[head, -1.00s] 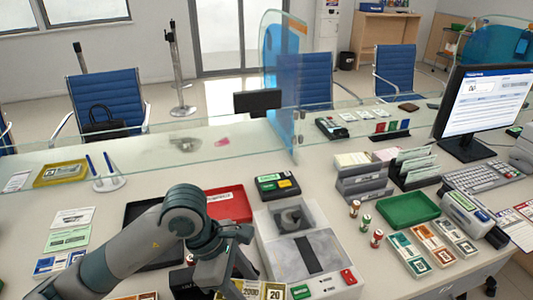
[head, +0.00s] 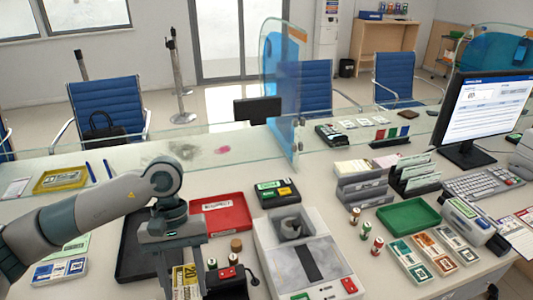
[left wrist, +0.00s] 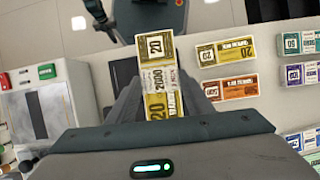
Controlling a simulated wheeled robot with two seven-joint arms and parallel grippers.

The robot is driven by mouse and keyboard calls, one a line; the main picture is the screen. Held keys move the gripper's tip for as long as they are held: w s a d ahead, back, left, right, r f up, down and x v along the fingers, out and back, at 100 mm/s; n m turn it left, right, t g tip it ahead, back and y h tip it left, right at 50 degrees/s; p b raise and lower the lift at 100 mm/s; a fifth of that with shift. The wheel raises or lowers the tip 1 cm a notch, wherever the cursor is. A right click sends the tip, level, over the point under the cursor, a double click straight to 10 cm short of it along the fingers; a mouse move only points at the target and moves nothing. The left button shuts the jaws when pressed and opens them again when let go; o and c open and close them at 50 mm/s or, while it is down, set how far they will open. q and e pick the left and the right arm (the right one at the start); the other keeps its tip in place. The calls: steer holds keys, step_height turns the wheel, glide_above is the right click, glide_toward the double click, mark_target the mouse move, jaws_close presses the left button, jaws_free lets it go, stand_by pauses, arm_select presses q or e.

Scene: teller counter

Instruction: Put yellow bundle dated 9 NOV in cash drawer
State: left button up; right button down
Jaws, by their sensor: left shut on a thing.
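My left gripper (head: 180,266) is shut on a yellow bundle (head: 184,282) marked 20, at the lower left of the head view. In the left wrist view the bundle (left wrist: 157,78) stands out between the fingers of the gripper (left wrist: 160,105), over the near side of the counter. The date on its strap is too small to read. Another yellow bundle (left wrist: 226,52) and an orange one (left wrist: 230,88) lie to the right in the left wrist view. I cannot make out the cash drawer in these views. My right gripper is not in view.
A black tray (head: 130,240) lies behind my left arm, with a red tray (head: 222,214) beside it. A black device with a red top (head: 228,283) stands just right of the gripper. A grey machine (head: 306,260) stands further right. More bundles (left wrist: 302,73) lie at the right.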

arm_select(q)
steer(key=shift+w+a+r+m+y, duration=0.1)
steer(key=shift+a+r+m+y, duration=0.25)
steer(key=shift+a+m, duration=0.4)
steer(key=shift+a+r+m+y, duration=0.25)
steer(key=shift+a+r+m, duration=0.15)
steer(key=shift+a+m, duration=0.35)
steer(key=shift+a, duration=0.1)
steer(key=shift+w+r, duration=1.2)
steer(key=shift+r, duration=0.3)
steer(key=shift+w+r, duration=1.2)
steer(key=shift+r, duration=0.3)
steer(key=s+f, duration=0.4)
steer(key=f, duration=0.2)
steer(key=shift+s, duration=0.4)
